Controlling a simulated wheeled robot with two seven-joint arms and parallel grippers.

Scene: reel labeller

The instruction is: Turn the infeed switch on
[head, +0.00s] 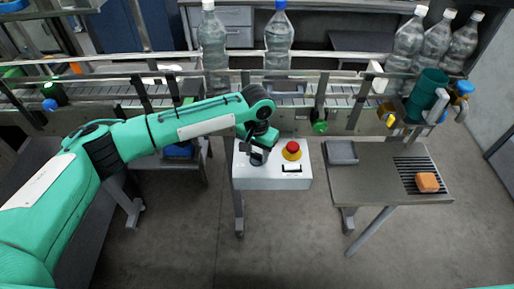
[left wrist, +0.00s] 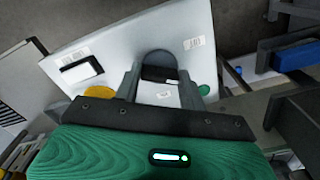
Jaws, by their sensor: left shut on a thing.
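The white control box (head: 272,183) stands on a post in front of the conveyor, with a red emergency button (head: 292,148) on a yellow base. My left gripper (head: 257,156) is over the left part of the box top. In the left wrist view its two fingers (left wrist: 160,88) are shut on a dark rounded knob (left wrist: 156,62), which I take to be the infeed switch. The fingers hide much of it, and its turned position cannot be told. A green button (left wrist: 203,90) shows beside the fingers on the panel (left wrist: 200,22). My right gripper is out of view.
The conveyor (head: 340,95) runs behind the box, with several clear bottles (head: 278,45) beyond it. To the right, a small table (head: 375,185) holds a grey tray (head: 341,153) and an orange block (head: 427,182). The floor in front of the box is clear.

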